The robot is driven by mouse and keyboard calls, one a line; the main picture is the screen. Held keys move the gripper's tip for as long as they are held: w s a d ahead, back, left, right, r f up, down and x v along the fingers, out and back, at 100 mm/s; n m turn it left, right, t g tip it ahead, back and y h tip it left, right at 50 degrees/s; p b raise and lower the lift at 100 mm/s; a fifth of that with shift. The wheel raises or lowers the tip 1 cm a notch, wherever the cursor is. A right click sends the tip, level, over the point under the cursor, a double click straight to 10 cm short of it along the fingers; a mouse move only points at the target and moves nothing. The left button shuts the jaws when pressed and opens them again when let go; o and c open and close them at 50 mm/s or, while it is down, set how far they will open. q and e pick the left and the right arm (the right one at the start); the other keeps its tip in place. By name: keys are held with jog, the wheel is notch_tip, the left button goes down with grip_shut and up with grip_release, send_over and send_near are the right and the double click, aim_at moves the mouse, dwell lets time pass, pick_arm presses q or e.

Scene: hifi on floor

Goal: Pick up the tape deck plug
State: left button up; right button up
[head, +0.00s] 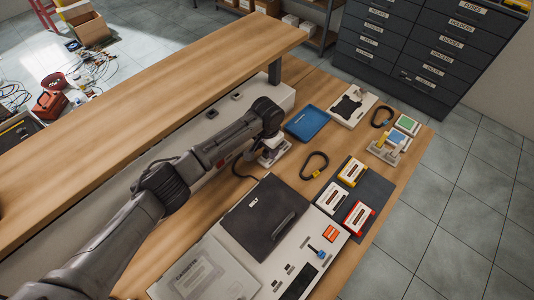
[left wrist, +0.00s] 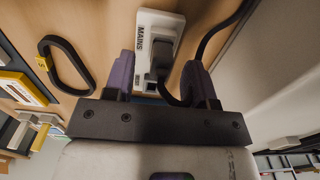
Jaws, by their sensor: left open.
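In the left wrist view a black plug (left wrist: 161,62) sits on a white block marked MAINS (left wrist: 143,40), and a black cable (left wrist: 222,30) runs from near it to the upper right. My left gripper (left wrist: 159,75) is open, with one purple finger on each side of the plug; I cannot tell whether they touch it. In the head view the left gripper (head: 268,148) is over the white mains block (head: 277,155), and the plug is hidden there. The pale deck marked CASSETTE (head: 222,262) lies at the front of the bench. My right gripper is not in view.
A black loop (head: 314,165) lies right of the mains block. A blue tray (head: 307,123) is behind it. Several cassettes lie on a dark mat (head: 374,187). A raised wooden shelf (head: 150,95) runs along the left. Bare wood (head: 285,172) shows between block and deck.

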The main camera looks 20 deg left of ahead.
pick_arm(q)
notch_tip(320, 180, down, 2)
jog(key=shift+f, duration=0.25)
jog(key=shift+r, duration=0.1)
grip_shut()
